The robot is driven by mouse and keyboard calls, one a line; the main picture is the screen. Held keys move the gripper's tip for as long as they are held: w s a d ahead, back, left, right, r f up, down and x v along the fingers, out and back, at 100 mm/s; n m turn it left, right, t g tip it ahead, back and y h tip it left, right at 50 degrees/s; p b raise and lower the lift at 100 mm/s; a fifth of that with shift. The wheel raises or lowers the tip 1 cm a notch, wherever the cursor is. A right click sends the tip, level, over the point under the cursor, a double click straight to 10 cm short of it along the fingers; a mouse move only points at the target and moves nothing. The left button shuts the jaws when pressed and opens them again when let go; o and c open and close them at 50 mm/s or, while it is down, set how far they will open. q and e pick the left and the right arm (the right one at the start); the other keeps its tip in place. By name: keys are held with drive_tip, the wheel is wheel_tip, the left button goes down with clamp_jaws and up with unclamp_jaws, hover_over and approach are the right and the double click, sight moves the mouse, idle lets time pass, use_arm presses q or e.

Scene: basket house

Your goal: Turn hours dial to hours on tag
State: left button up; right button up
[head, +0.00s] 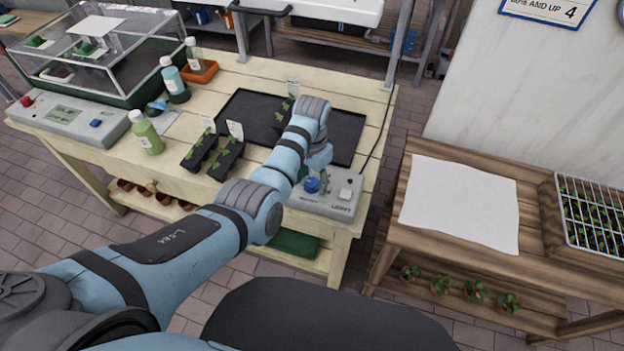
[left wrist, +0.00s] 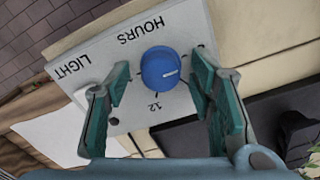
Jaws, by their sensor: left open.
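The blue hours dial (head: 311,185) sits on a light grey control box (head: 341,208) at the table's front right corner. In the left wrist view the dial (left wrist: 160,67) shows a white pointer mark toward the picture's right, away from the printed 12. The words HOURS and LIGHT are printed on the box. My left gripper (left wrist: 160,78) is open, with one teal finger on each side of the dial and visible gaps between. In the head view my left gripper (head: 320,172) is partly hidden by its arm. White plant tags (head: 235,130) stand in the seedling trays; their writing is unreadable.
A black mat (head: 340,129) lies behind the box, with black seedling trays (head: 222,165) to its left. Bottles and a glass-covered case stand at the table's left. A wooden bench (head: 420,259) with white paper is at right.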

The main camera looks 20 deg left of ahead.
use_arm(q)
drive_tip(key=c, duration=1.2)
drive_tip(key=shift+o, duration=0.2)
drive_tip(key=shift+r, duration=0.1)
drive_tip(key=shift+r+m+p, duration=0.1)
drive_tip(key=shift+m+p, duration=0.85)
drive_tip(key=shift+m, duration=0.15)
drive_tip(key=shift+m+p, duration=0.75)
drive_tip(key=shift+m, duration=0.45)
drive_tip(key=m+p, duration=0.1)
drive_tip(key=m, duration=0.2)
drive_tip(key=shift+m, duration=2.1)
